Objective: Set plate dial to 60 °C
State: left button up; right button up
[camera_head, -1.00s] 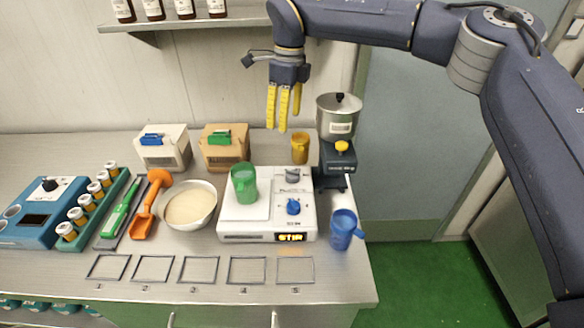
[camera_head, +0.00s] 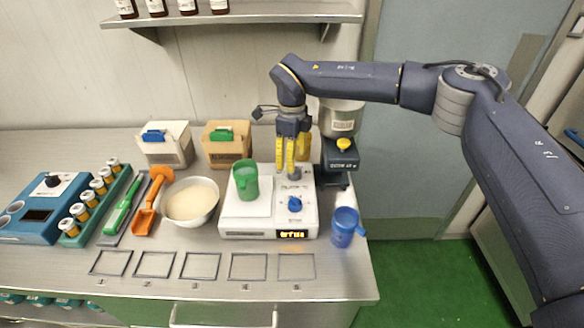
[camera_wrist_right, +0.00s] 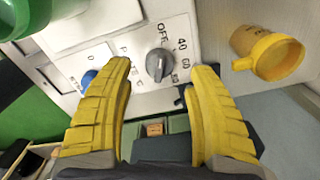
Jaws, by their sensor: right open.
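The white stirring plate (camera_head: 241,232) stands on the bench with a green beaker (camera_head: 246,183) on its top. Its grey plate dial (camera_wrist_right: 159,65) shows in the right wrist view, with marks OFF, 40, 60 and 80 around it. Where its pointer stands is hard to tell. A blue knob (camera_head: 295,204) sits in front of it, and the display is lit but unreadable. My right gripper (camera_head: 287,174) is open and empty, its yellow fingers (camera_wrist_right: 160,88) just above and to either side of the grey dial, apart from it. My left gripper is not in view.
A yellow cup (camera_wrist_right: 268,53) stands behind the plate, close to the gripper. A steel pot (camera_head: 341,118) on a dark stand (camera_head: 340,155) is to the right. A blue jug (camera_head: 345,227) stands right of the plate. A white bowl (camera_head: 190,202) stands left.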

aim_at(295, 172)
jog(key=shift+f, duration=2.05)
jog(key=shift+c, duration=0.3)
grip_shut()
